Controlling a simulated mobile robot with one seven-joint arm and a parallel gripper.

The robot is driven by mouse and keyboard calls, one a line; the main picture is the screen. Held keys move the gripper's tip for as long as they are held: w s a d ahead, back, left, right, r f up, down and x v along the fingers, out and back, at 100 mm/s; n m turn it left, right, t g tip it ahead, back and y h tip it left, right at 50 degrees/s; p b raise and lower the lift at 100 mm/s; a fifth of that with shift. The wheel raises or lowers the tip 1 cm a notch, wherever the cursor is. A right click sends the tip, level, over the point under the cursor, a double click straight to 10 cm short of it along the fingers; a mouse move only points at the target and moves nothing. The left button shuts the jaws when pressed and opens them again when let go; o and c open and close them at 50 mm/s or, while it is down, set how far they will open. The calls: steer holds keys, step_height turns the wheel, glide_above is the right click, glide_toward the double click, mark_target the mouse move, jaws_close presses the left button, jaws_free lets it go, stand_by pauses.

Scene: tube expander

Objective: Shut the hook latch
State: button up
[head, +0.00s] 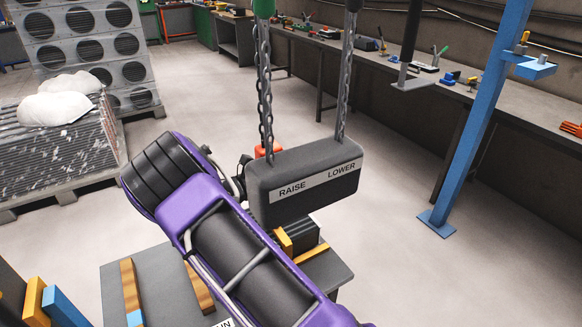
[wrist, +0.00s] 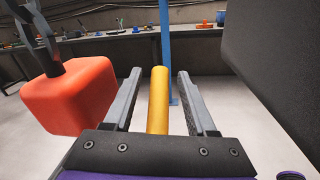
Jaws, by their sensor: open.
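No hook latch can be made out for certain. In the wrist view, my gripper (wrist: 158,74) is open. Its two grey fingers stand on either side of an upright yellow rod (wrist: 158,105), with a visible gap on each side. I cannot tell whether this rod is part of the latch. A red-orange block (wrist: 72,97) hangs from a dark link at the left, beside the left finger. A small part of a red-orange piece (head: 268,150) also shows behind the grey hoist box in the head view. My fingers are hidden in the head view.
The grey box (head: 309,184) marked RAISE and LOWER hangs on two chains close to my purple arm; a large dark surface (wrist: 278,60) fills the wrist view's right. A blue post (head: 478,120) and long workbench (head: 450,92) stand right. Floor between is clear.

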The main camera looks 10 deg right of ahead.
steer(key=shift+c, duration=0.2)
jaws_close()
stand_by(1.3)
